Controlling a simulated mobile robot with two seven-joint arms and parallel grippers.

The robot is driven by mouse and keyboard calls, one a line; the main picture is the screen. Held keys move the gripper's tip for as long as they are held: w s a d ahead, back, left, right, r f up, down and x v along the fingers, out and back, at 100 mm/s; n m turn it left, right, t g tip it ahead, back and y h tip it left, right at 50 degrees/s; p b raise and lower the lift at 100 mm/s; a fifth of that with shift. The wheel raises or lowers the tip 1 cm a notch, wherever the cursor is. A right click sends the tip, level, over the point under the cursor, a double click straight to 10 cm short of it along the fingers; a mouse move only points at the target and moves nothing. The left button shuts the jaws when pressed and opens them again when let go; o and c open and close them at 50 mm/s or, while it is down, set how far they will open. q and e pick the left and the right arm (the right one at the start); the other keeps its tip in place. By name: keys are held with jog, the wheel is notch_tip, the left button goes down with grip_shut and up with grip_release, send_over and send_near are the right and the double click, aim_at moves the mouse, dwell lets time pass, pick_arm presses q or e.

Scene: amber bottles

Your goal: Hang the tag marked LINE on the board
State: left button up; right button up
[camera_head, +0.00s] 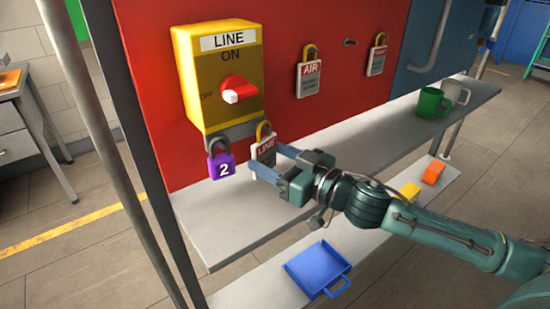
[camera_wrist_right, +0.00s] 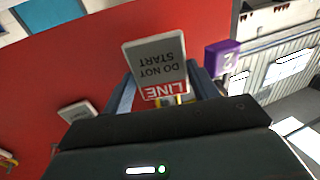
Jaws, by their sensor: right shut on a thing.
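The LINE tag (camera_head: 264,152) is a white and red plate with a yellow hook, just below the yellow switch box (camera_head: 215,80). My right gripper (camera_head: 268,162) is shut on it. In the right wrist view the tag (camera_wrist_right: 158,65) sits between the fingers, its lettering upside down. The hook is close to the grey hasp under the box; I cannot tell whether it is still through it. A purple padlock (camera_head: 221,162) marked 2 hangs beside the tag. The red board (camera_head: 290,25) carries a bare peg (camera_head: 349,42). My left gripper is not in view.
An AIR tag (camera_head: 308,76) and another tag (camera_head: 376,58) hang on the board either side of the bare peg. A green mug (camera_head: 431,103) and a grey mug stand on the grey shelf (camera_head: 235,225). A blue tray (camera_head: 317,269) and yellow and orange blocks lie lower down.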

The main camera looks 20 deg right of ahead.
dwell(0.3)
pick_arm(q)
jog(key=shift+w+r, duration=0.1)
pick_arm(e)
jog(key=o, duration=1)
jog(key=shift+s+d+f, duration=0.1)
jog(key=shift+s+d, duration=0.2)
jog(key=shift+s, duration=0.05)
pick_arm(q)
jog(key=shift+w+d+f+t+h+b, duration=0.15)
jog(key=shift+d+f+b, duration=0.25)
jog(key=shift+b, duration=0.8)
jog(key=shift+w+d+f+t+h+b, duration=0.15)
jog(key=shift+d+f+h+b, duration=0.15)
jog(key=shift+b, duration=0.85)
pick_arm(e)
jog(key=shift+v, duration=6.15)
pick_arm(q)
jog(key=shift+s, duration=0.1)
